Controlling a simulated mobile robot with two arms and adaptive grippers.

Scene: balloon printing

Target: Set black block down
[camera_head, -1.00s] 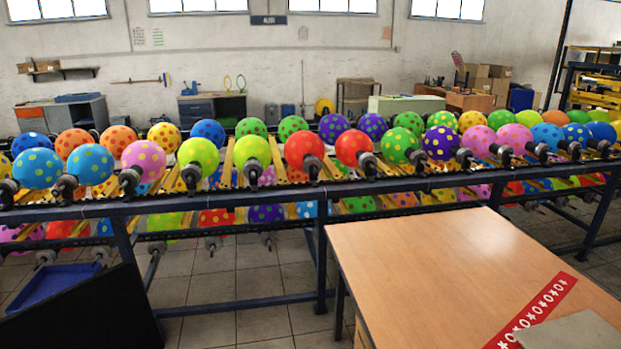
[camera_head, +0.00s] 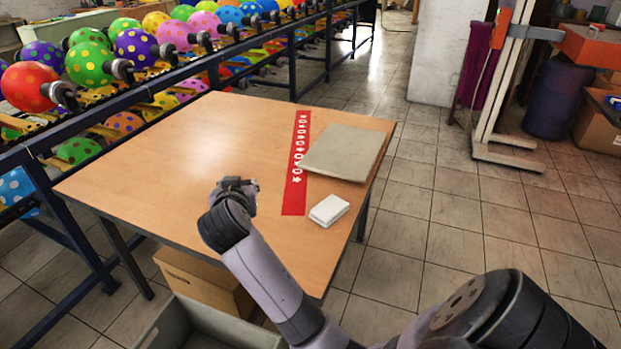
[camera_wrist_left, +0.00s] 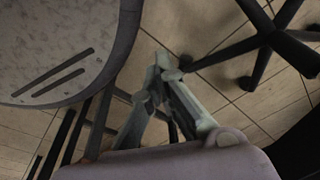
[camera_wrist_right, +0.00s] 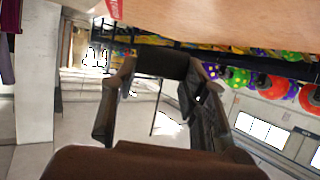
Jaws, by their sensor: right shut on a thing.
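The black block (camera_wrist_right: 162,64) is between the fingertips of my right gripper (camera_wrist_right: 160,82), which is shut on it, in the right wrist view. In the head view my right gripper (camera_head: 246,186) is over the left-middle part of the wooden table (camera_head: 190,150), left of the red strip. There the block cannot be told apart from the dark gripper, and whether it touches the table is unclear. My left gripper (camera_wrist_left: 162,72) shows only in the left wrist view. Its fingertips meet, with nothing seen between them, above a tiled floor.
A red strip with white marks (camera_head: 294,180), a grey-beige flat sheet (camera_head: 345,152) and a small white box (camera_head: 329,210) lie on the table's right side. A balloon rack (camera_head: 150,95) runs along its far left. A grey bin (camera_head: 215,330) stands below the near edge.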

